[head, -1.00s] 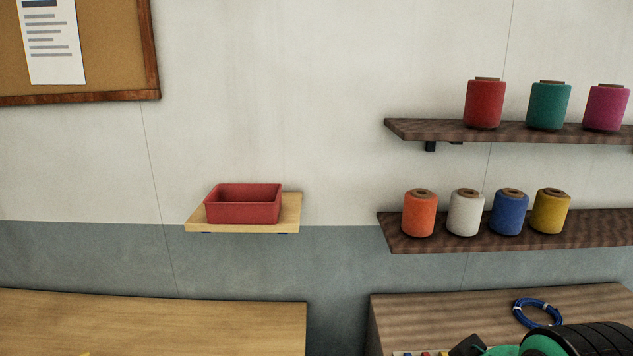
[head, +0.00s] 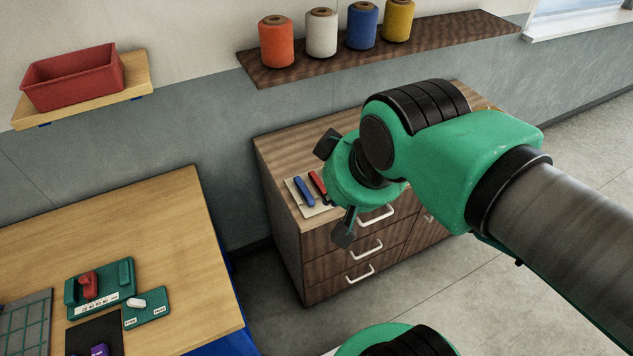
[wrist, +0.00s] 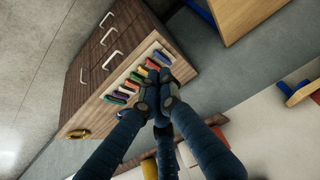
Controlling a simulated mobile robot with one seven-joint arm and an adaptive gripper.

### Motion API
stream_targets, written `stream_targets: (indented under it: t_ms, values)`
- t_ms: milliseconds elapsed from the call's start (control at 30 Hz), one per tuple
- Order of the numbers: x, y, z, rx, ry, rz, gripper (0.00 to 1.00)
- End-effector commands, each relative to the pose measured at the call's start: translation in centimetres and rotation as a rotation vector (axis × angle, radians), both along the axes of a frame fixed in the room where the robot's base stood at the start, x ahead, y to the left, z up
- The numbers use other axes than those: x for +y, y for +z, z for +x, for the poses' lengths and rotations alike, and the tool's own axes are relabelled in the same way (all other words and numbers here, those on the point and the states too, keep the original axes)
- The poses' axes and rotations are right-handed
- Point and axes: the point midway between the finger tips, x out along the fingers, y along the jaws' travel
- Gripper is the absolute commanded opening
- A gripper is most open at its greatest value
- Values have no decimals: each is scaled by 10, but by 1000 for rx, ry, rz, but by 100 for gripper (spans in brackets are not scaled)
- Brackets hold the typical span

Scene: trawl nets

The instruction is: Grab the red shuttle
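A red shuttle (head: 318,184) lies on a pale board (head: 318,211) on top of the brown drawer cabinet, beside a blue shuttle (head: 304,191). My gripper (head: 335,188) is above this board and hides the rest of it in the head view. The wrist view shows a row of several coloured shuttles (wrist: 127,87) near the cabinet's edge, beyond my fingers (wrist: 158,98).
The drawer cabinet (head: 285,222) has white handles. A shelf with several thread spools (head: 322,34) hangs above it. A red bin (head: 72,74) sits on a small shelf at left. The wooden table (head: 190,235) at left holds green fixtures. Floor shows between table and cabinet.

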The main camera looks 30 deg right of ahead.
Motion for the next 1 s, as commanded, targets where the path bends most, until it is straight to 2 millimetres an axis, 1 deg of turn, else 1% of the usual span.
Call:
stream_targets:
  t_ms: [433, 467, 500, 667, 700, 1000]
  values:
    - [0, 0, 0, 0, 0, 0, 0]
    - [0, 0, 0, 0, 0, 0, 4]
    - [0, 0, 0, 0, 0, 0, 12]
    - [0, 0, 0, 0, 0, 0, 44]
    - [0, 0, 0, 0, 0, 0, 47]
    - [0, 0, 1, 1, 0, 0, 47]
